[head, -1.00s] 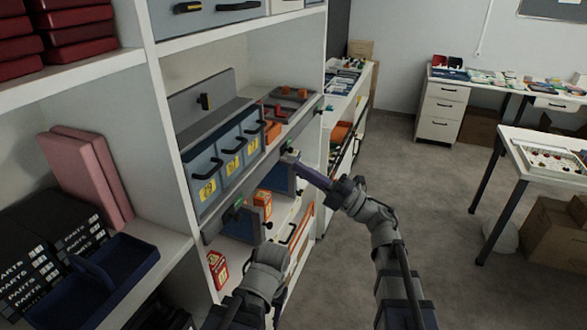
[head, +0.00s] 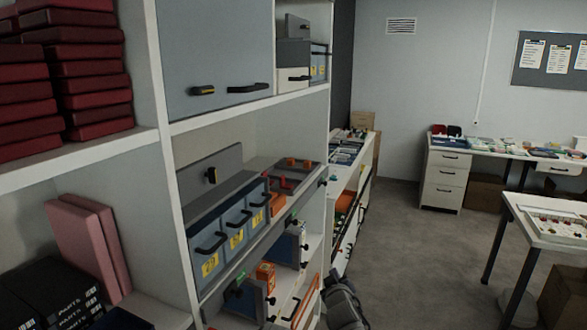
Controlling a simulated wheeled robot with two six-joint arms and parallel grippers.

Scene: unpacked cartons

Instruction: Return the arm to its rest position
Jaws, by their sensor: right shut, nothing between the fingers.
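Part of my right arm and gripper (head: 343,300) shows at the bottom edge of the head view, right of the shelf unit. It is small and dark there, and its fingers do not show clearly. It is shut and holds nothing. It is low beside the shelf's front edge, apart from the blue-grey drawers (head: 238,216). My left gripper is out of view.
The white shelf unit (head: 171,190) holds drawers, dark red boxes (head: 95,86) and pink boxes (head: 83,245). A white table (head: 545,236) stands at the right, with a carton (head: 562,297) below. The grey floor (head: 425,255) between is clear.

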